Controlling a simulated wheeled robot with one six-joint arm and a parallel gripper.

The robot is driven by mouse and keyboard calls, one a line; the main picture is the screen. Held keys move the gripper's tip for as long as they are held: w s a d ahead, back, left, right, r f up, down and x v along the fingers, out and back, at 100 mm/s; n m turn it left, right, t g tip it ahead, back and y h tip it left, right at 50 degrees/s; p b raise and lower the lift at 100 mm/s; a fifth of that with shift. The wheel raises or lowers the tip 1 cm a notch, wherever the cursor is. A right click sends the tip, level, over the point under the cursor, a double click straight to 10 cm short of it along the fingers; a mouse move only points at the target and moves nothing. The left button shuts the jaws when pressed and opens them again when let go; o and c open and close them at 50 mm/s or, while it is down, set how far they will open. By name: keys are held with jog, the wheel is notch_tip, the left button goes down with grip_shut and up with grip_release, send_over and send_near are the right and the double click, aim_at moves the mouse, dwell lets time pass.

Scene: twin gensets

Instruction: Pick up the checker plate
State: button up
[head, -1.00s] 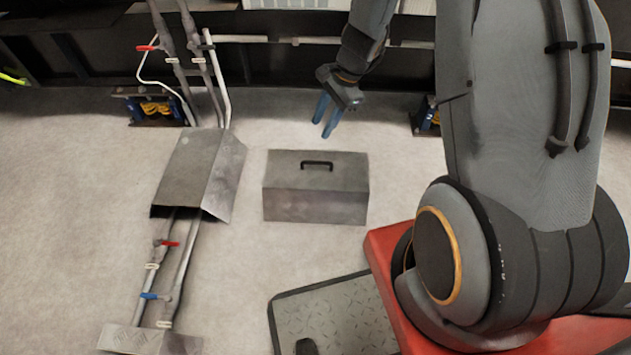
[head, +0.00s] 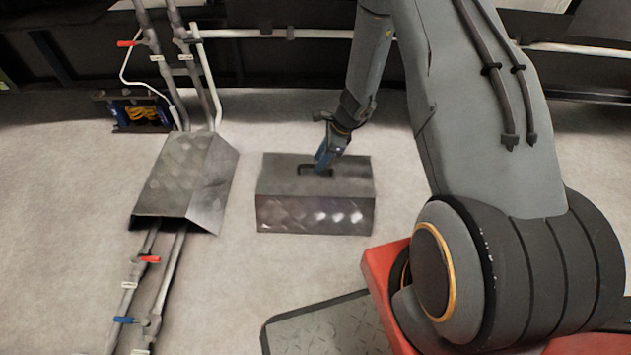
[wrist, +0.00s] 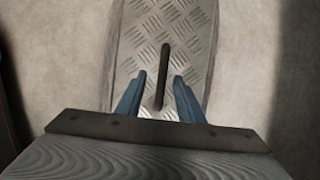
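The checker plate (head: 285,178) is a grey metal box-shaped cover on the floor with a dark bar handle (head: 316,170) on its top. In the wrist view its top shows a raised tread pattern (wrist: 185,30), and the handle (wrist: 163,75) runs lengthwise between my fingers. My gripper (head: 323,162) is at the handle, pointing down. In the wrist view my gripper's (wrist: 160,95) two blue fingers stand apart on either side of the handle, with a gap on each side. The gripper is open. Contact between the fingertips and the plate cannot be told.
A second tread-patterned cover (head: 185,180) sits over pipes to the left. The pipes carry red (head: 150,259) and blue (head: 125,320) valve handles. A flat dark-edged tread plate (head: 320,330) lies in front. Pale floor (head: 60,220) at the left is clear.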

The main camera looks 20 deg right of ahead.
aim_at(316, 180)
jog(key=x, duration=0.1)
jog(key=b+x, duration=0.1)
jog(key=x, duration=0.1)
jog(key=b+x, duration=0.1)
jog(key=shift+w+d+f, duration=0.15)
jog(key=shift+f, duration=0.2)
jog(key=shift+c, duration=0.4)
grip_shut()
jog(key=shift+r, duration=0.1)
dwell(0.6)
